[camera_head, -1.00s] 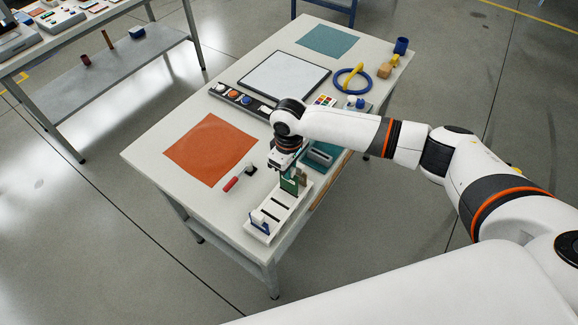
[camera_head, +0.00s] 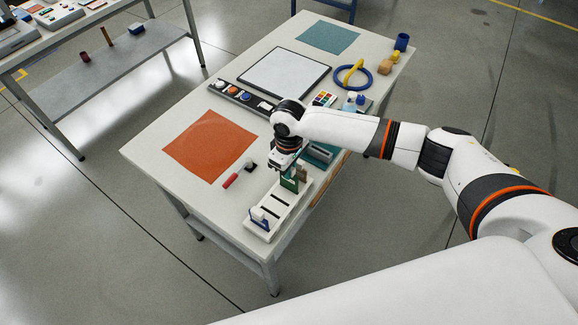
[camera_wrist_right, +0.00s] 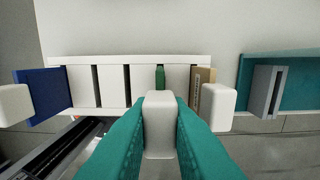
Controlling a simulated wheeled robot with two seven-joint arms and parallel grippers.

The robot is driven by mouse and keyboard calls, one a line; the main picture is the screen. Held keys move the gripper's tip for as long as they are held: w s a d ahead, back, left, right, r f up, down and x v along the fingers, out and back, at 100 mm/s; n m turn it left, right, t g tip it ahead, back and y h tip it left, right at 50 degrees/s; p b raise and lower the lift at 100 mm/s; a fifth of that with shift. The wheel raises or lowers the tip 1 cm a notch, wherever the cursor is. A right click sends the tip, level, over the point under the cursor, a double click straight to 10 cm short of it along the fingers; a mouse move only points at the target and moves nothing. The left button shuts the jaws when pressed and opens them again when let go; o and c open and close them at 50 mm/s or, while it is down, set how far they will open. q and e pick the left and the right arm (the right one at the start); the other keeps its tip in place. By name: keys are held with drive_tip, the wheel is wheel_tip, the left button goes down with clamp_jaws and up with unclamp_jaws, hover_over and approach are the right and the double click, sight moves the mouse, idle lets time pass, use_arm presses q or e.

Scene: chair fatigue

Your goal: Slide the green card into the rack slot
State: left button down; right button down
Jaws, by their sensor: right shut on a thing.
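The white slotted rack (camera_head: 288,209) stands near the table's front right end. My right gripper (camera_wrist_right: 160,125) is above it, its teal fingers shut on the white grip of the green card (camera_head: 288,184). In the wrist view the card's green edge (camera_wrist_right: 160,77) shows beyond the grip, lined up with a middle slot between dark slots. The card looks upright; how deep its lower edge sits is hidden. A blue card (camera_wrist_right: 42,94) stands at the rack's left end and a brown card (camera_wrist_right: 203,84) just right of the green one. My left gripper is not in view.
A teal tray (camera_wrist_right: 255,66) with a grey block lies just beyond the rack. A red-handled tool (camera_head: 231,180) and an orange mat (camera_head: 209,146) lie to the left. A framed white board (camera_head: 285,73) and a blue ring (camera_head: 341,83) are farther back.

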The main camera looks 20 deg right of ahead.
drive_tip(key=shift+f+b, duration=0.45)
drive_tip(key=shift+f, duration=0.7)
drive_tip(key=c, duration=1.3)
unclamp_jaws()
drive_tip(key=shift+r, duration=0.15)
wheel_tip(320, 180, up, 12)
drive_tip(key=shift+f+b, duration=0.1)
drive_tip(key=shift+b, duration=1)
